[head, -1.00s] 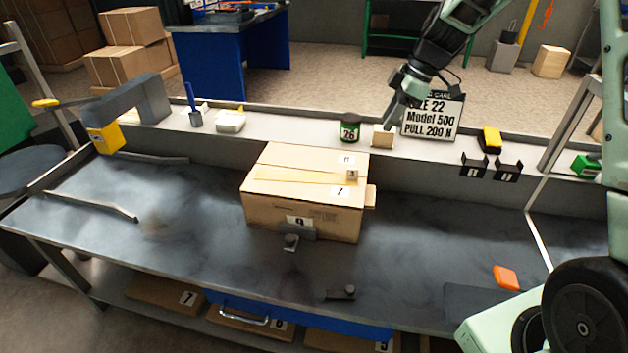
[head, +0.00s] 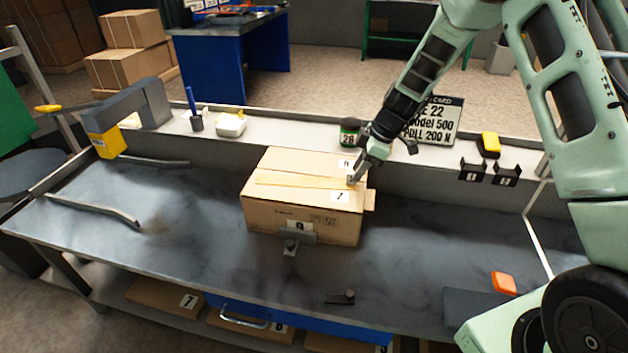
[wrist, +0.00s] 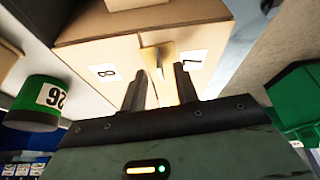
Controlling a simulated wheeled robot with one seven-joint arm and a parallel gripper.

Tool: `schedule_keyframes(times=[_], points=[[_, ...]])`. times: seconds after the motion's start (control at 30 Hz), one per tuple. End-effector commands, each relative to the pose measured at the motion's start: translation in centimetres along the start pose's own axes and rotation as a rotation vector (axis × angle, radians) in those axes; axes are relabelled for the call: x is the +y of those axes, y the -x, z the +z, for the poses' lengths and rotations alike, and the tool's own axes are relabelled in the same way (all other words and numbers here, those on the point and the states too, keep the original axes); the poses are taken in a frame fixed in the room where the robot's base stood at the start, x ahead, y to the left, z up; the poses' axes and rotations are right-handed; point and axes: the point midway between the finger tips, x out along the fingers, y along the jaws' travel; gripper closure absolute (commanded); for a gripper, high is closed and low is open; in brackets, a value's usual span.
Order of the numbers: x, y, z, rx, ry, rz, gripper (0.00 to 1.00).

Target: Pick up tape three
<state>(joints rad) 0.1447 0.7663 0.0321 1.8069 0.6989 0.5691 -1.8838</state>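A closed cardboard box (head: 285,210) stands on the bench, with a pale tape strip (head: 300,179) along its top and numbered labels on it. I cannot make out a tape marked three. My gripper (head: 355,178) is low over the right end of the box top, by the strip's end. In the wrist view, the gripper's two fingers (wrist: 158,75) are apart, with a small tan-yellow piece (wrist: 158,58) showing between and beyond their tips, between labels 8 and 7. I cannot tell whether the fingers touch it. The gripper partly covers this spot in the head view.
A green can (head: 349,133) marked 26 stands on the back ledge, near the card sign (head: 437,118). A clamp (head: 341,297) and an orange block (head: 504,282) lie in front. The bench left of the box is mostly clear.

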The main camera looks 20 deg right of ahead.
Motion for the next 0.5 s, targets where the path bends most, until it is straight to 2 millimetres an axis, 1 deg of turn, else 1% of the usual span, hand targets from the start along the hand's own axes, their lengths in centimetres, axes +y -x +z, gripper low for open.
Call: schedule_keyframes(times=[0.1, 0.2, 0.47, 0.5], points=[[0.0, -1.7, -0.1, 0.000, 0.000, -0.001, 0.70], [0.0, -2.5, -0.1, 0.000, 0.001, 0.000, 0.70], [0.0, -2.7, -0.1, 0.000, 0.000, 0.002, 0.70], [0.0, -2.7, -0.1, 0.000, 0.000, 0.001, 0.81]])
